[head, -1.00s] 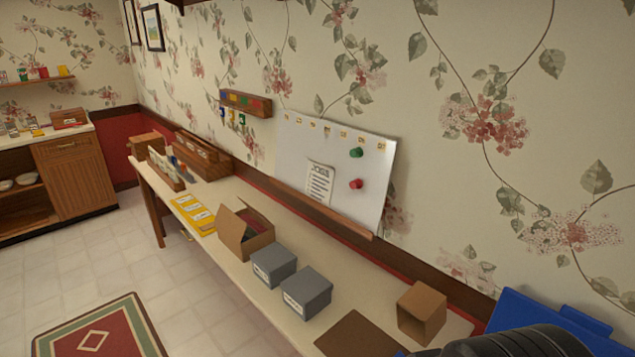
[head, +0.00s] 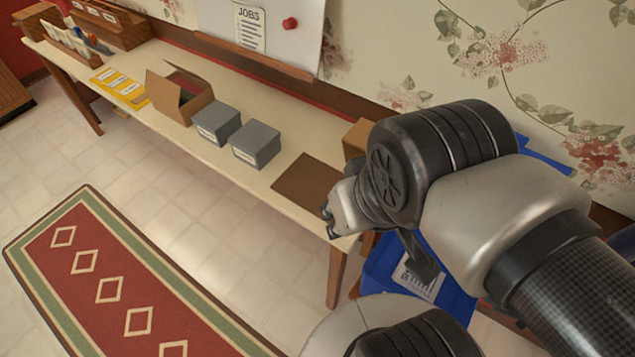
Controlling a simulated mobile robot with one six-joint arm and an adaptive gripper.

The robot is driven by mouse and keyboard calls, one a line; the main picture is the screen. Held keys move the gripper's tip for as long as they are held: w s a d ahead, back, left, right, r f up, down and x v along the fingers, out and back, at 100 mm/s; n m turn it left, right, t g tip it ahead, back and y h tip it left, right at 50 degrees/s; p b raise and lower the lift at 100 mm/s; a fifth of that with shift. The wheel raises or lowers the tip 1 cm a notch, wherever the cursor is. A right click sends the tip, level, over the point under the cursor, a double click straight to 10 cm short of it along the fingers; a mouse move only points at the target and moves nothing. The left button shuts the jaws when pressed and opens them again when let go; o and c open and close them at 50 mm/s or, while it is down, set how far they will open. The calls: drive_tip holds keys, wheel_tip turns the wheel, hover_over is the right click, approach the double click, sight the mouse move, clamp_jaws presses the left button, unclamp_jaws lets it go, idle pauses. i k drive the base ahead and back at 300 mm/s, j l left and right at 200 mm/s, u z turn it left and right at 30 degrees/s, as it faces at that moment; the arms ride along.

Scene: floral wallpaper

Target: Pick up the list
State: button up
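The list is a white paper headed "JOBS" (head: 249,27) with lines of text. It hangs on the white board (head: 290,42) on the wall at the top of the head view, left of a red round magnet (head: 290,24). My arm reaches in from the right. Its end, with what looks like part of my gripper (head: 343,208), is over the right end of the table, well below and right of the list. The fingers are mostly hidden by my arm's links, so their opening does not show.
The long table (head: 250,184) holds an open cardboard box (head: 182,98), grey boxes (head: 255,144), a brown mat (head: 306,183) and yellow labelled sheets (head: 119,85). A blue bin (head: 385,268) stands near my arm. Open floor and a red rug (head: 120,270) lie in front.

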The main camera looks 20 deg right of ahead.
sight(249, 19)
drive_tip(key=i+j+z, duration=0.1)
drive_tip(key=z, duration=0.3)
drive_tip(key=i+j+z, duration=0.1)
drive_tip(key=z, duration=0.35)
drive_tip(key=j+z, duration=0.2)
drive_tip(key=z, duration=0.2)
drive_tip(key=i+j+z, duration=0.1)
drive_tip(key=z, duration=0.3)
drive_tip(key=j+z, duration=0.25)
drive_tip(key=z, duration=0.2)
drive_tip(key=j+z, duration=0.2)
drive_tip(key=z, duration=0.2)
